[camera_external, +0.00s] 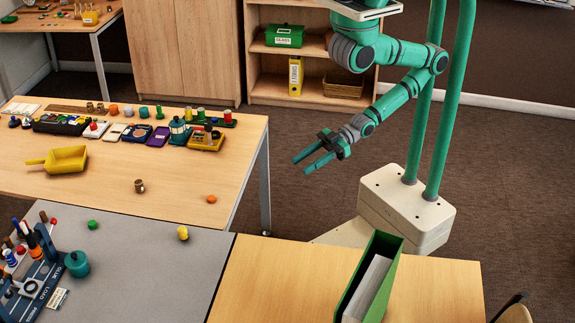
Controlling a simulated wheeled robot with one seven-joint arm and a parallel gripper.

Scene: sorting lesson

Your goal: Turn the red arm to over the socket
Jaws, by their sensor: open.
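A dark blue station (42,285) with pale lettering stands on the grey mat at the lower left, partly cut off by the picture edge. Small red parts (26,228) show on its upper side; I cannot tell which is the red arm or how it is turned. A white ring-like part (33,287) sits low on the station; I cannot tell whether it is the socket. My gripper (299,166) is open and empty. It hangs over the floor to the right of the wooden table, well apart from the station.
A teal pot (77,264) stands beside the station. A green piece (93,225) and a yellow piece (183,233) lie on the grey mat (150,275). A yellow scoop (66,159) and several small items occupy the wooden table. A green binder (372,280) stands on the front table.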

